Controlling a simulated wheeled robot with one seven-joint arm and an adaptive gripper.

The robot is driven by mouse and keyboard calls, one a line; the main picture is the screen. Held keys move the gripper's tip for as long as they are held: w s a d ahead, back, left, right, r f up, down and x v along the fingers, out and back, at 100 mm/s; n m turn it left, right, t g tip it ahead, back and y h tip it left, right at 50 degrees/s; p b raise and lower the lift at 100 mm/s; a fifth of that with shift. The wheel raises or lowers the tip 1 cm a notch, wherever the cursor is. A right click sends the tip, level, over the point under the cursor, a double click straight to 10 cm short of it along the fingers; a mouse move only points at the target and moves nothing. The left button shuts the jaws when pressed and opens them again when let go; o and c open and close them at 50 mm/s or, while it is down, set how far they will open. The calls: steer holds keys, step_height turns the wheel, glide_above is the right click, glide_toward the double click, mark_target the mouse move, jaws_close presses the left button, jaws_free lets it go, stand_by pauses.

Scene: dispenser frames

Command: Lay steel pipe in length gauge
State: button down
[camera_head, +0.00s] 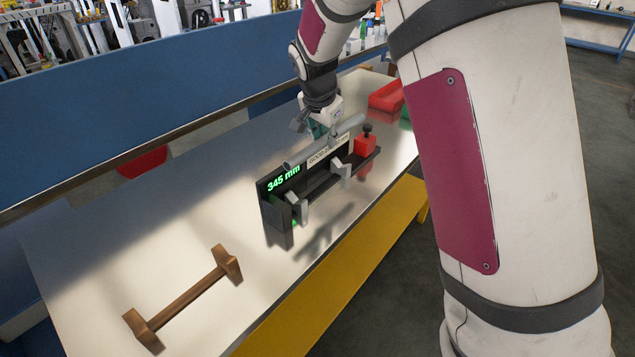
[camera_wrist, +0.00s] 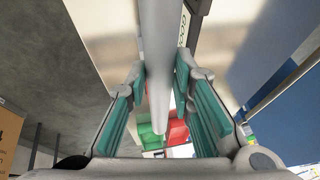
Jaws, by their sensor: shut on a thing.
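The steel pipe (camera_head: 301,155) is a grey tube held above the length gauge in the head view. It also shows running lengthwise between the fingers in the wrist view (camera_wrist: 162,50). My gripper (camera_head: 318,131) is shut on the pipe near its middle; its teal pads show on both sides in the wrist view (camera_wrist: 159,88). The length gauge (camera_head: 272,212) is a black fixture with grey V-shaped supports (camera_head: 341,168), a green "345 mm" readout and a red block with a black knob (camera_head: 366,143) at its far end. The pipe hides part of the gauge's label.
A wooden stand (camera_head: 187,293) with two end blocks stands empty at the near left of the metal table (camera_head: 100,240). Red (camera_head: 386,96) and green bins stand at the far end. A blue panel (camera_head: 130,110) runs behind the table. The table between stand and gauge is clear.

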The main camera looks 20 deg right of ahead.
mark_target(322, 141)
steer(key=w+f+b, duration=0.1)
steer(key=f, duration=0.1)
steer(key=shift+w+a+f+b, duration=0.15)
steer(key=shift+w+f+b, duration=0.15)
steer(key=shift+w+b, duration=0.1)
step_height(322, 141, down, 10)
steer(key=shift+r, duration=0.15)
steer(key=c, duration=1.7)
jaws_free()
